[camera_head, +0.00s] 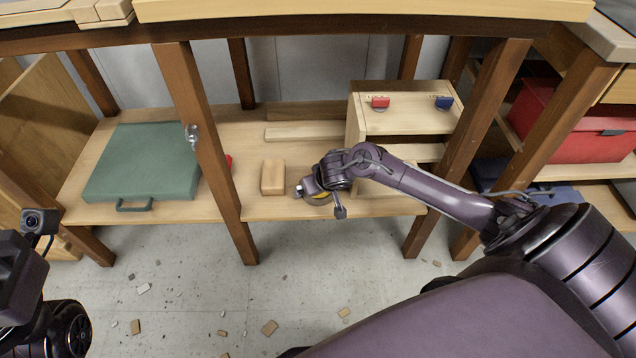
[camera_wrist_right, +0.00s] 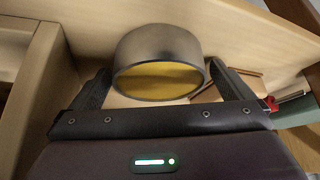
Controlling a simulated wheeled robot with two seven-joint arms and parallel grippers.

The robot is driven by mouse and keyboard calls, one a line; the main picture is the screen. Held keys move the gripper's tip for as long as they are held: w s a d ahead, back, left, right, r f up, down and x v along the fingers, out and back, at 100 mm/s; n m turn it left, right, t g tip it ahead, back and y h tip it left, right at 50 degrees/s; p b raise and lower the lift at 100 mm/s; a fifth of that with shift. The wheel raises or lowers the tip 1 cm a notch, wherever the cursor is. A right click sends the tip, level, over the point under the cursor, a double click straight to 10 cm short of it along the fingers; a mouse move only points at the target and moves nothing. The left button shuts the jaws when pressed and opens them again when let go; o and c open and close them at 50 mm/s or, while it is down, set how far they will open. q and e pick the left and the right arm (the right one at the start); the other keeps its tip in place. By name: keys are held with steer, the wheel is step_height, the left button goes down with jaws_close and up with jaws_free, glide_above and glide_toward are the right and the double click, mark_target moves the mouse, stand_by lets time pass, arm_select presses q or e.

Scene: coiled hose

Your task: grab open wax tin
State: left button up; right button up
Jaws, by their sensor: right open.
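The open wax tin (camera_wrist_right: 160,48) is a round grey metal tin with yellow wax inside. In the right wrist view it sits between the two dark fingers of my right gripper (camera_wrist_right: 160,75), which is open around it. I cannot tell whether either finger touches it. In the head view my right gripper (camera_head: 312,188) is low over the lower shelf, and a bit of the tin's yellow (camera_head: 319,200) shows beneath it; the rest is hidden. My left gripper is out of view; only part of my left arm shows at the lower left.
On the lower shelf (camera_head: 228,208) are a tan block (camera_head: 273,177) left of the gripper, a green case (camera_head: 143,164), and a wooden box (camera_head: 405,108) with red and blue items on top. Brown table legs (camera_head: 212,150) stand in front. A red box (camera_head: 572,122) is at the right.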

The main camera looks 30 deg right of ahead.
steer(key=c, duration=1.4)
steer(key=shift+r, duration=0.1)
steer(key=shift+c, duration=0.2)
steer(key=shift+r, duration=0.1)
